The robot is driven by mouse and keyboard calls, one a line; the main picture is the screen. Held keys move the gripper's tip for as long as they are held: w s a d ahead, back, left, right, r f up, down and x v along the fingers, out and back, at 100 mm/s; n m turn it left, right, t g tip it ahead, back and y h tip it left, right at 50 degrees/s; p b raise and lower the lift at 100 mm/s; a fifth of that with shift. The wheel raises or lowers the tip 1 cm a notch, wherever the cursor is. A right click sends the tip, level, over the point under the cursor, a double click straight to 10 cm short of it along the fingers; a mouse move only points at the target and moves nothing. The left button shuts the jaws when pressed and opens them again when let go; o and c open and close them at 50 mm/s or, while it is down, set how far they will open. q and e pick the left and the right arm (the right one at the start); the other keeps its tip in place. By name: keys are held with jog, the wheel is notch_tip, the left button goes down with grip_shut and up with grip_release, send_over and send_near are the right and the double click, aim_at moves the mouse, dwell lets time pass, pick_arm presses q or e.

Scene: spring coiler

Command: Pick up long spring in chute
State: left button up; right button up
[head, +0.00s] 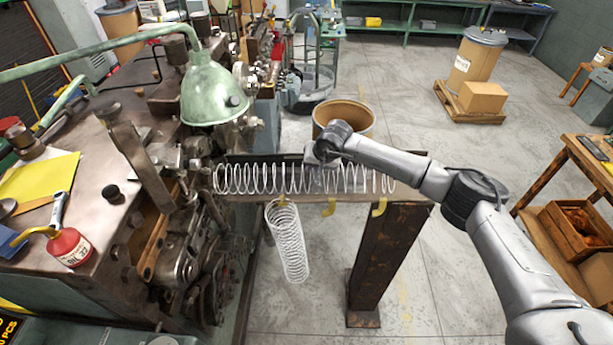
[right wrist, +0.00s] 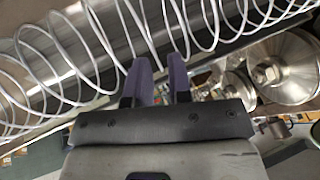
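A long white wire spring (head: 255,178) lies along the chute (head: 240,197), running out from the coiling machine. In the right wrist view the coils of the long spring (right wrist: 55,65) cross the upper part of the picture. My right gripper (head: 316,163) is at the middle of the spring, above the chute. In the right wrist view its two purple fingertips (right wrist: 159,80) stand apart with a narrow gap, close to the coils. Whether a wire passes between them is hard to tell. My left gripper is not in view.
A second spring (head: 289,243) hangs below the chute from a yellow hook. The coiling machine (head: 150,90) with a green lamp (head: 212,90) fills the left. A round drum (head: 343,117) stands behind the chute.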

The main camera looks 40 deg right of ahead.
jog(key=shift+w+f, duration=0.25)
jog(key=shift+f, duration=0.35)
grip_shut()
jog(key=shift+r, duration=0.1)
